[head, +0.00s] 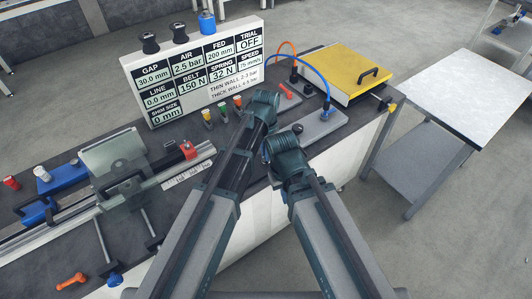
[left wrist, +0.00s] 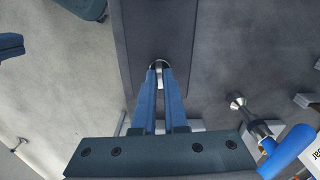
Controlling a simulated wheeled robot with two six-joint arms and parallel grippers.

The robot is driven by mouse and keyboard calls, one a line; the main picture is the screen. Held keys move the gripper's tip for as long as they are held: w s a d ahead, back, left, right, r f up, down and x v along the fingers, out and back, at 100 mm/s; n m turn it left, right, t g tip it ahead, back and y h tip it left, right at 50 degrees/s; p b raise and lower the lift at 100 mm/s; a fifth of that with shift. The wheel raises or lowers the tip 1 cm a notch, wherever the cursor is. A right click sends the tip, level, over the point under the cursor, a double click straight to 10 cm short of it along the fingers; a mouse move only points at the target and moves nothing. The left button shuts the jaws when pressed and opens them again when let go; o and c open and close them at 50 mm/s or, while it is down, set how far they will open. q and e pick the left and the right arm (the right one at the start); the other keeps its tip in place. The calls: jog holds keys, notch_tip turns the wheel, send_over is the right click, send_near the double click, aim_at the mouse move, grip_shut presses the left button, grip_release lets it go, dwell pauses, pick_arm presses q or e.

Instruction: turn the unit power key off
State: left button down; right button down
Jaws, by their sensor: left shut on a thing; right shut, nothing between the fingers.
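In the left wrist view the two blue fingers of my left gripper (left wrist: 160,72) are close together on a small silver round part (left wrist: 159,63). It sits on a dark, narrow panel (left wrist: 155,30) and appears to be the power key. The fingertips cover most of it, so I cannot tell which way it is turned. In the head view my left gripper (head: 262,103) is over the bench, in front of the display board, and hides what it holds. My right gripper (head: 285,142) is lower and to the right, shut and empty.
The white display board (head: 195,72) reads TRIAL OFF and AIR 2.5 bar. A yellow lidded box (head: 345,72) and a grey plate (head: 320,125) with a blue hose are to the right. A clamp and rail (head: 115,165) fill the left. A grey side table (head: 465,95) stands right.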

pick_arm(q)
jog(key=shift+m, duration=0.6)
jog(key=c, duration=1)
grip_release()
jog(key=shift+o, duration=0.2)
jog(key=shift+r, duration=0.1)
notch_tip(320, 180, up, 14)
jog(key=p, duration=1.3)
jog(key=shift+f+p, duration=0.2)
jog(key=shift+p, duration=0.2)
